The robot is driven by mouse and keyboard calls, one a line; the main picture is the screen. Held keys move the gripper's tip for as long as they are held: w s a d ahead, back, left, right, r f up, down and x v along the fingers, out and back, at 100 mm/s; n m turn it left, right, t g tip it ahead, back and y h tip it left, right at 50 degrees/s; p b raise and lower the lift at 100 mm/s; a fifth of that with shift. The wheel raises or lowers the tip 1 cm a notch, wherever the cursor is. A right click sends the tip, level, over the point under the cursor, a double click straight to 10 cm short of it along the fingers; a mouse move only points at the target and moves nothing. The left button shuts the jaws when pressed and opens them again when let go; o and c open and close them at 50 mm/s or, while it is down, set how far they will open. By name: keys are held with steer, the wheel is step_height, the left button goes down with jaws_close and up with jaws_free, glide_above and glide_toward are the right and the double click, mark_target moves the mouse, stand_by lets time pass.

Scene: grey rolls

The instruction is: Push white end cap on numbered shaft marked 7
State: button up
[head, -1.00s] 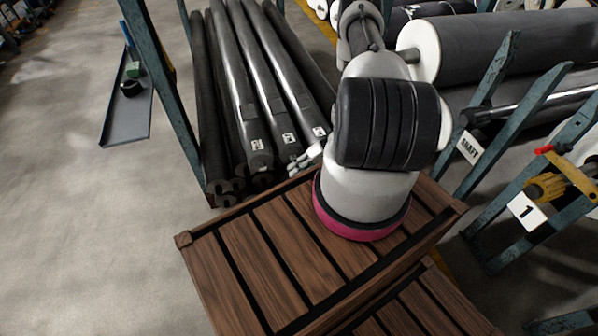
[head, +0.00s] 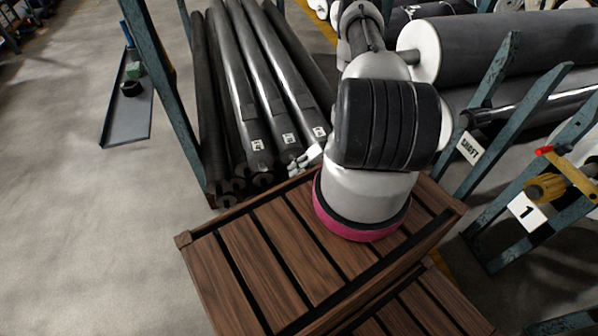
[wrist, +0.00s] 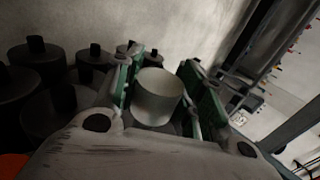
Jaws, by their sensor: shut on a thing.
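My gripper (wrist: 160,92) is shut on the white end cap (wrist: 157,98), which sits upright between its two green-padded fingers in the wrist view. In the head view my gripper (head: 303,161) shows only in part, at the near ends of the dark shafts, beside my arm. Three shafts, a left one (head: 240,95), a middle one (head: 264,85) and a right one (head: 285,70), carry small white labels. Their numbers are too small to read surely, so I cannot tell which is 7. What lies under the cap is hidden, and I cannot tell whether it touches a shaft.
Several dark shaft ends with narrow studs (wrist: 37,50) stand left of my gripper in the wrist view. A slatted wooden crate (head: 258,246) lies just in front of the shafts. A blue-green rack post (head: 165,85) stands left of them. Open floor (head: 80,230) lies further left.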

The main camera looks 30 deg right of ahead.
steer(key=shift+w, duration=0.1)
steer(key=shift+w+d, duration=0.2)
steer(key=shift+w, duration=0.5)
steer(key=shift+w+d, duration=0.2)
steer(key=shift+w, duration=0.45)
steer(key=shift+w+d, duration=0.2)
steer(key=shift+w, duration=0.5)
steer(key=o, duration=0.9)
steer(key=shift+o, duration=0.2)
steer(key=shift+d, duration=0.1)
steer(key=v, duration=1.2)
